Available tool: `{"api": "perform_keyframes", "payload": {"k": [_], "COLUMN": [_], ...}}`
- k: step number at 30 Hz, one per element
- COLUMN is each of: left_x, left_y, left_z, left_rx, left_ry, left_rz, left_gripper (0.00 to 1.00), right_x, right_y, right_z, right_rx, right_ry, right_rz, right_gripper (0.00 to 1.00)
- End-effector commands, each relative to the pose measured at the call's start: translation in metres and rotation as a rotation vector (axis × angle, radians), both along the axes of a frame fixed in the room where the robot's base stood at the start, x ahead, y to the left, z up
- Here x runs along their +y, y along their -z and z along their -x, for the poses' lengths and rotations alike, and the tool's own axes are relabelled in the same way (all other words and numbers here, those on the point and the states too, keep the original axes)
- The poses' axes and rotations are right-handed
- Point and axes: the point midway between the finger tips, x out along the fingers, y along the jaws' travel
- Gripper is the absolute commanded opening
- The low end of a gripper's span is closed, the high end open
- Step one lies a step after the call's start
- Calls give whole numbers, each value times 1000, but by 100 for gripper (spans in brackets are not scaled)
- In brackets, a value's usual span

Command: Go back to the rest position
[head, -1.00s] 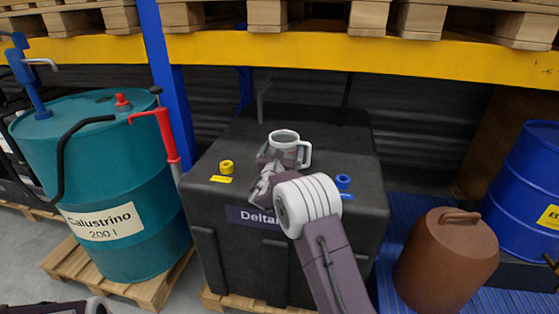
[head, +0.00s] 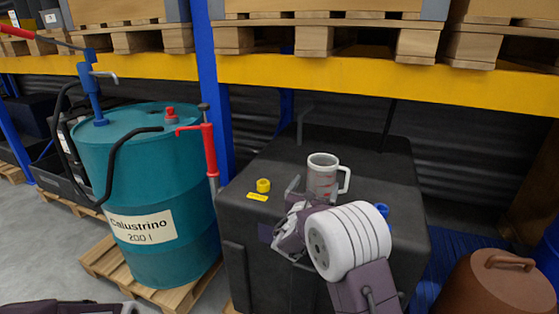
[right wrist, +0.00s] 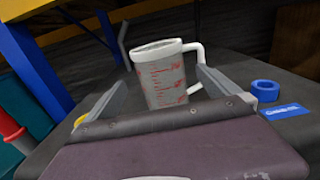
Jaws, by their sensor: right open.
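A white measuring jug (head: 323,178) with red markings stands upright on the black tank (head: 362,158). Its handle points right. In the right wrist view the jug (right wrist: 166,75) appears between the spread fingers of my right gripper (right wrist: 165,95). That gripper also shows in the head view (head: 308,200), low in front of the jug, with one finger reaching up at the jug's left. The jaws are open; whether a finger touches the jug I cannot tell. Only a piece of my left arm shows at the bottom left; its fingers are out of frame.
A yellow cap (head: 263,185) and a blue cap (head: 382,211) sit on the tank top. A teal drum (head: 150,200) with pump and hose stands left, with a red hand pump (head: 210,150) beside it. A brown canister (head: 500,285) stands right. A yellow shelf beam (head: 390,78) crosses above.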

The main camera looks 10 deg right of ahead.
Motion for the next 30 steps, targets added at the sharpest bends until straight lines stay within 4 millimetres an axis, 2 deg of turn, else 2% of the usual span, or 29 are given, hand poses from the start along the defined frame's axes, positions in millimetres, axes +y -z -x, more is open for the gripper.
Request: {"api": "perform_keyframes", "payload": {"k": [2, 4, 5, 6, 8, 10, 12, 14, 15, 18, 21, 25, 28, 30], "left_x": [0, 0, 0, 0, 0, 0, 0, 0, 0, 0, 0, 0, 0, 0], "left_y": [0, 0, 0, 0, 0, 0, 0, 0, 0, 0, 0, 0, 0, 0], "left_z": [0, 0, 0, 0, 0, 0, 0, 0, 0, 0, 0, 0, 0, 0], "left_rx": [0, 0, 0, 0, 0, 0, 0, 0, 0, 0, 0, 0, 0, 0], "left_ry": [0, 0, 0, 0, 0, 0, 0, 0, 0, 0, 0, 0, 0, 0], "left_rz": [0, 0, 0, 0, 0, 0, 0, 0, 0, 0, 0, 0, 0, 0], "left_gripper": [36, 36, 36, 36, 36, 36, 36, 36, 36, 36, 36, 36, 36, 36], "right_x": [-5, -15, -25, -42, -67, -86, -94, -91, -85, -56, -16, 34, 67, 86], "right_y": [-9, -34, -43, -42, -26, 1, 33, 61, 80, 123, 154, 179, 190, 194], "right_z": [1, 8, 18, 37, 71, 112, 155, 192, 215, 268, 306, 333, 341, 339], "right_rx": [-16, -60, -73, -71, -49, -30, -19, -20, -25, -65, -140, -270, -395, -514], "right_ry": [9, 25, 54, 124, 245, 387, 530, 658, 745, 968, 1189, 1449, 1640, 1766], "right_rz": [-2, -8, -24, -79, -201, -369, -553, -719, -834, -1119, -1383, -1657, -1819, -1925], "right_gripper": [100, 100, 100, 100, 100, 100, 100, 100, 100, 100, 100, 100, 100, 100]}}
